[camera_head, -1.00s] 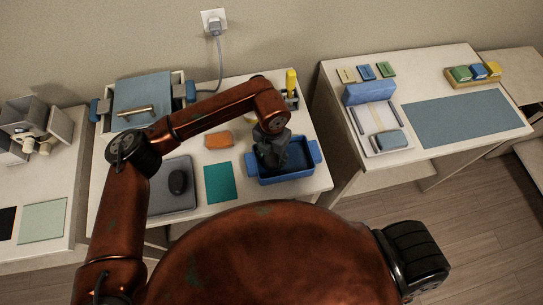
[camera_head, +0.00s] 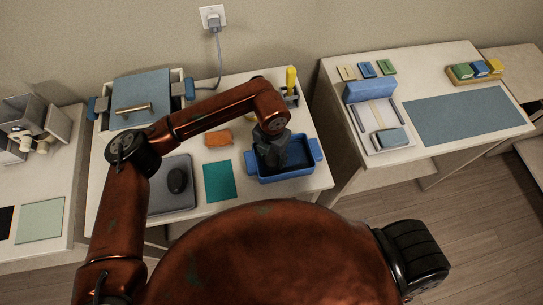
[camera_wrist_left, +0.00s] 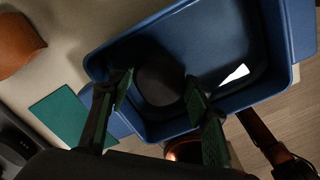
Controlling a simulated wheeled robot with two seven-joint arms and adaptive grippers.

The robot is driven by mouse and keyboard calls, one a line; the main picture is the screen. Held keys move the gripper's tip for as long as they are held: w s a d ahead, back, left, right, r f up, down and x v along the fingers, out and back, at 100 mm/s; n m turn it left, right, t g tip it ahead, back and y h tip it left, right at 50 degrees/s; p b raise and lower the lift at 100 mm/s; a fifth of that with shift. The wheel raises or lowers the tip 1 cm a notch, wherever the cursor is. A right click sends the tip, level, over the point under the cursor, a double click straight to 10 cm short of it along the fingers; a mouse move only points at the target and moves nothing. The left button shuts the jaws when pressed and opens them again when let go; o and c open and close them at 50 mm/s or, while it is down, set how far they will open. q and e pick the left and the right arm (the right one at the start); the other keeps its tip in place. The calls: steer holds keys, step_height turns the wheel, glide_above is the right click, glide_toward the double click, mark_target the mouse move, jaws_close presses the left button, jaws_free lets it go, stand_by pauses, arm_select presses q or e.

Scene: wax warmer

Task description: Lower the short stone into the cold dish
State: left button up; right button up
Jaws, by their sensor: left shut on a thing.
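The blue dish (camera_head: 290,174), with a handle at each end, stands at the front right of the middle table. My left gripper (camera_wrist_left: 158,98) points down into the dish and is shut on a dark, rounded stone (camera_wrist_left: 158,84), seen between its fingers in the left wrist view. The dish's rim also shows there (camera_wrist_left: 284,88). In the head view my gripper hides the held stone. Whether the stone touches the dish floor cannot be told. My right gripper is not in view.
A dark stone (camera_head: 177,181) rests on a grey pad (camera_head: 172,203). A teal mat (camera_head: 219,182) and an orange block (camera_head: 218,138) lie left of the dish. A yellow-topped bottle (camera_head: 291,79) stands behind it. A second table (camera_head: 440,159) is to the right.

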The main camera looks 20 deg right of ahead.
mark_target(272, 158)
arm_select(q)
steer(key=shift+f+b, duration=0.3)
steer(key=shift+f, duration=0.2)
stand_by(0.4)
steer(key=o, duration=1.4)
step_height(272, 158, up, 12)
